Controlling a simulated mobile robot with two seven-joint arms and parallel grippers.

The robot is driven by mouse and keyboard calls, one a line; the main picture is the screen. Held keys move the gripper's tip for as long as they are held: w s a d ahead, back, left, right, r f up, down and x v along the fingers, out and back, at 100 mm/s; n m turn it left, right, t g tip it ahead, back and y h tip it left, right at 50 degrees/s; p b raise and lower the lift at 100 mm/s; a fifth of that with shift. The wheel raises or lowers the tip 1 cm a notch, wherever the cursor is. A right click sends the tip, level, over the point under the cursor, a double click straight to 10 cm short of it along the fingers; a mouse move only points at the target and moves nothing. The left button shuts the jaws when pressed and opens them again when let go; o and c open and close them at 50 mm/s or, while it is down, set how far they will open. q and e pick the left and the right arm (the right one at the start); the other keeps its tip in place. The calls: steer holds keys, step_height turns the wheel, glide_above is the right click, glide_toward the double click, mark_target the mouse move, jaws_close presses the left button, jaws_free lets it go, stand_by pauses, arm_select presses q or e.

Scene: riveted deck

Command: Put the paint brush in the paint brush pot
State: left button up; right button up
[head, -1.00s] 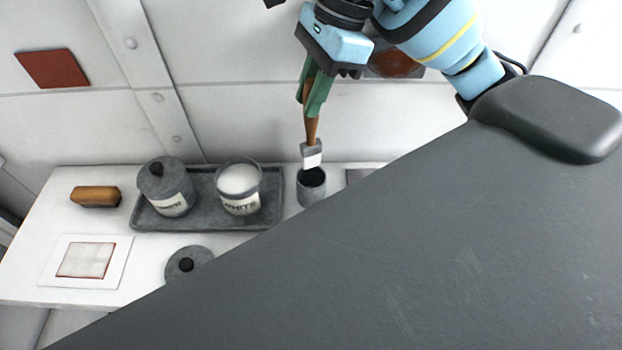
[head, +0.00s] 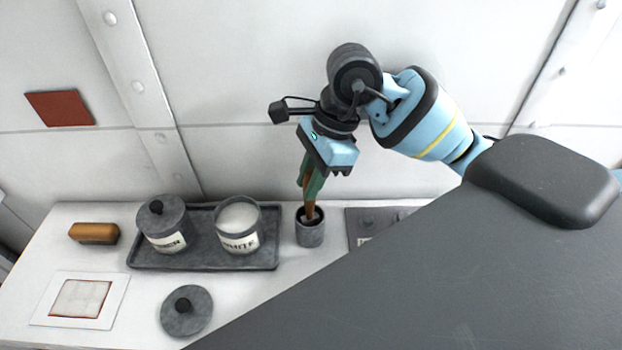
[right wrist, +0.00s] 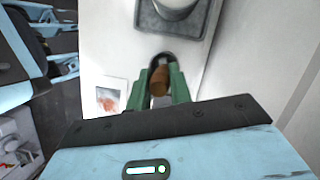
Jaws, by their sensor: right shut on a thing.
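The paint brush (head: 310,208) has a brown handle and points bristles down. Its lower end is inside the mouth of the small grey paint brush pot (head: 310,234), which stands on the white table right of the tray. My right gripper (head: 313,180), with green fingers, is shut on the brush handle just above the pot. In the right wrist view the brown handle (right wrist: 160,79) sits between the green fingers, with the dark pot rim behind it. The bristles are hidden in the pot. My left gripper is not in view.
A dark tray (head: 190,262) holds a lidded can (head: 162,228) and an open can of white paint (head: 238,228). A loose round lid (head: 187,311), a tan block (head: 94,233) and a framed card (head: 80,299) lie on the table (head: 130,290). A grey plate (head: 360,226) lies right of the pot.

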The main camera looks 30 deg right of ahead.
steer(key=shift+f, duration=0.2)
steer(key=shift+f, duration=0.15)
steer(key=o, duration=0.9)
steer(key=v, duration=1.2)
steer(key=shift+r, duration=0.2)
steer(key=shift+a, duration=0.1)
